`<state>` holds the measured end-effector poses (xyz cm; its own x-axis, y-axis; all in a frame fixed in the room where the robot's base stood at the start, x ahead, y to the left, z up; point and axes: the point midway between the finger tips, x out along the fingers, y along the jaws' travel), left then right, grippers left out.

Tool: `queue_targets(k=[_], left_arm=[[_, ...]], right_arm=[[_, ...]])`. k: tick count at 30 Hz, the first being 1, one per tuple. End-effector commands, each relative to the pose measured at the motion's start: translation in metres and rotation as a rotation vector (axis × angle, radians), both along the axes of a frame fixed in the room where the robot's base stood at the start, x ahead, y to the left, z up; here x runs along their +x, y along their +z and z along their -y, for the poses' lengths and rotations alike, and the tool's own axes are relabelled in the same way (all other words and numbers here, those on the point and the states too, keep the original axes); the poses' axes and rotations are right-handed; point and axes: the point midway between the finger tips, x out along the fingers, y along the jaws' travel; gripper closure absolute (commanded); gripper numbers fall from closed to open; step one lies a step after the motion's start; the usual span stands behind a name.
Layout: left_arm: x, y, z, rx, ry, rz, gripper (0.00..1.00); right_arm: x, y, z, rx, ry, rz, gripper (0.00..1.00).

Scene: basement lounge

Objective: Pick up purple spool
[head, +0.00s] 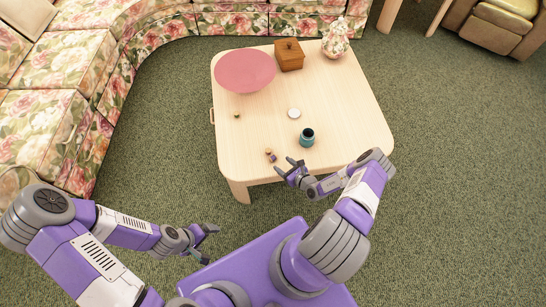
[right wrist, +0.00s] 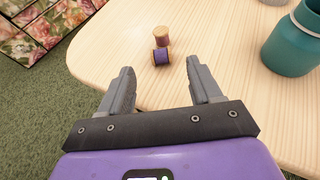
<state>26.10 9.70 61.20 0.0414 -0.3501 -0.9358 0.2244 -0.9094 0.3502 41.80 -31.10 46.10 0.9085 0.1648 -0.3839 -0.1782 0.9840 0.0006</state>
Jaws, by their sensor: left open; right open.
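The purple spool (head: 273,158) lies near the front edge of the light wood table (head: 340,118). In the right wrist view the purple spool (right wrist: 161,56) has wooden ends and lies on its side. A spool with pinkish-brown thread (right wrist: 161,36) stands right behind it, touching or nearly so; it also shows in the head view (head: 268,151). My right gripper (head: 285,168) is open and empty at the table's front edge, just short of the purple spool. In the wrist view the spool lies ahead, between the lines of the two fingers (right wrist: 160,82). My left gripper (head: 207,243) is open and empty, away from the table.
A tiny item (head: 237,115) lies on the left. The table's middle is mostly clear.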

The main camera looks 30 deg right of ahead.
Motion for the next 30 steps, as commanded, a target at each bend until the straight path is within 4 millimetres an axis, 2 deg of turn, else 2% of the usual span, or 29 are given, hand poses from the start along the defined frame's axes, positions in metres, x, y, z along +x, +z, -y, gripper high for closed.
queue_targets(k=[4,11,18,26,30], left_arm=[[0.000,-0.007,0.000,0.000,0.000,0.000,0.12],[0.000,-0.017,0.000,0.000,0.000,0.000,0.12],[0.000,-0.037,0.000,0.000,0.000,0.000,0.12],[0.000,-0.036,0.000,0.000,0.000,0.000,0.12],[0.000,-0.036,0.000,0.000,0.000,0.000,0.12]], right_arm=[[0.012,-0.008,0.005,-0.001,-0.034,0.005,0.36],[0.030,-0.017,-0.002,-0.001,-0.030,0.004,0.36],[0.060,-0.033,-0.011,0.000,-0.028,0.003,0.36],[0.066,-0.032,-0.012,0.000,-0.028,0.002,0.36],[0.066,-0.032,-0.012,0.000,-0.028,0.002,0.56]])
